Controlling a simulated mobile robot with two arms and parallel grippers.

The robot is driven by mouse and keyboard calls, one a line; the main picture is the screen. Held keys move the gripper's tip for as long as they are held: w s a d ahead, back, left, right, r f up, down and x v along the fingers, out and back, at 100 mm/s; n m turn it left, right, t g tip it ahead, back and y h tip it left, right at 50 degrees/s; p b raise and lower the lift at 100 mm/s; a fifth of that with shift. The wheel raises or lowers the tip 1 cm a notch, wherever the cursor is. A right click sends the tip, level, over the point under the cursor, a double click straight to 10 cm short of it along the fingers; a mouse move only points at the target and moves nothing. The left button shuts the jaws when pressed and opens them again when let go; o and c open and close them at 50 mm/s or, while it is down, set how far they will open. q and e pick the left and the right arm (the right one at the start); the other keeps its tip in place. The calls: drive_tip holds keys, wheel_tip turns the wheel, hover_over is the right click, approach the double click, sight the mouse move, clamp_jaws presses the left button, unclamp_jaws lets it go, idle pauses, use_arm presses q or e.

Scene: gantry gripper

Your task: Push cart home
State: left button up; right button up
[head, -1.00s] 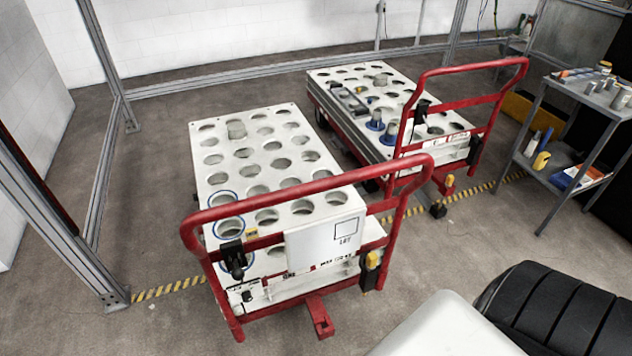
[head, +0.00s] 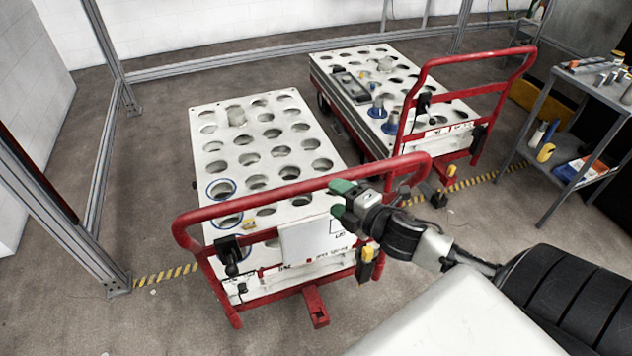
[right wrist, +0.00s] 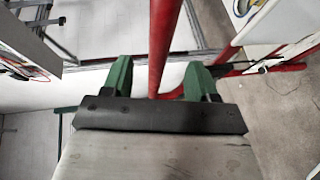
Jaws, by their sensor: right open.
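The near cart (head: 265,167) has a white top full of round holes and stands left of centre in the head view. Its red push handle (head: 250,200) faces me. A grey cylinder (head: 237,116) stands on its far part. My right gripper (head: 340,198), with green fingertips, is open at the right part of this handle. In the right wrist view, a red bar (right wrist: 163,45) runs between the open fingers (right wrist: 159,80). I cannot tell whether they touch it. My left gripper is not in view.
A second red-handled cart (head: 345,60) stands close behind on the right, holding parts. A grey shelf trolley (head: 545,105) is at far right. Metal frame posts (head: 107,170) stand left. Yellow-black tape (head: 165,276) crosses the floor. Floor is clear left of the near cart.

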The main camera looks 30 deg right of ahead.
sight(320, 188)
drive_tip(key=x, duration=0.8)
drive_tip(key=shift+f+p, duration=0.1)
drive_tip(key=shift+p, duration=0.3)
drive_tip(key=shift+c, duration=0.4)
clamp_jaws()
